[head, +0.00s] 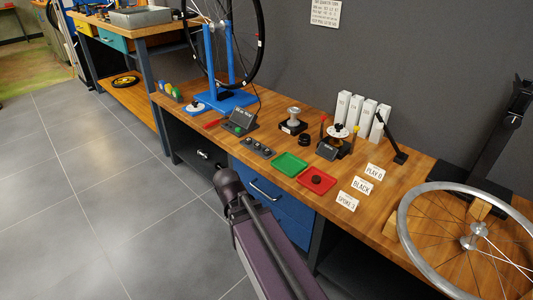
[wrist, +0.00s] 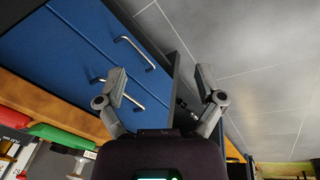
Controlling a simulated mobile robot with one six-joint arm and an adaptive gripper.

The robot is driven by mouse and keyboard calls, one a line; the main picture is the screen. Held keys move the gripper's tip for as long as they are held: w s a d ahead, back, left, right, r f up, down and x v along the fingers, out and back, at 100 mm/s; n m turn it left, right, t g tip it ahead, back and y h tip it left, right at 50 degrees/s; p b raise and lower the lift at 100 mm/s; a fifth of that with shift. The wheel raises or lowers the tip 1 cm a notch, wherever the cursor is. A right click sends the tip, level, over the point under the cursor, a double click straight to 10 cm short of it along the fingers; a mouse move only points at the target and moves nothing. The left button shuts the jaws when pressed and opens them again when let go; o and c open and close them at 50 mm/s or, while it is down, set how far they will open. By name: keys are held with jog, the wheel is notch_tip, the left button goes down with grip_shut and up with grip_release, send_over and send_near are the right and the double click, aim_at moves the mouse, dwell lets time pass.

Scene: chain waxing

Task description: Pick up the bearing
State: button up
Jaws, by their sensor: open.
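I cannot tell for certain which part is the bearing. A small dark round part (head: 316,180) lies in the red tray (head: 330,187) on the workbench. A black ring-like part (head: 304,140) stands behind the green tray (head: 289,164), and a row of small dark round parts (head: 257,147) sits in a grey holder to its left. My gripper (wrist: 160,85) is open and empty in the wrist view, in front of the blue drawers (wrist: 95,50). In the head view my arm is low before the bench; its fingers are not clear there.
A wheel truing stand (head: 230,100) in blue, a small display (head: 240,121), white boxes (head: 362,112) and label cards (head: 362,185) stand on the bench. A silver wheel (head: 405,225) lies at the right. The floor (head: 90,180) at the left is free.

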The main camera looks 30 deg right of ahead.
jog(key=w+d+r+m+t+h, duration=0.3)
jog(key=w+d+r+m+h, duration=0.1)
jog(key=w, duration=0.4)
jog(key=w+d+r+m+t+h+b, duration=0.1)
jog(key=w+d+r+m+t+h, duration=0.2)
jog(key=w, duration=0.5)
notch_tip(320, 180, up, 3)
jog(key=shift+d+f+m+h, duration=0.15)
jog(key=shift+d+m+h, duration=0.6)
jog(key=shift+m+h, duration=0.3)
jog(key=b, duration=0.3)
send_near(266, 151)
jog(key=x, duration=0.3)
jog(key=shift+w+f, duration=0.2)
jog(key=shift+f, duration=0.15)
jog(key=shift+w+d+f, duration=0.1)
jog(key=shift+w+d, duration=0.1)
jog(key=shift+d, duration=0.15)
jog(key=shift+b, duration=0.3)
jog(key=shift+r+b+x, duration=0.2)
jog(key=shift+b+x, duration=0.6)
jog(key=shift+x, duration=1.75)
jog(key=shift+d, duration=0.15)
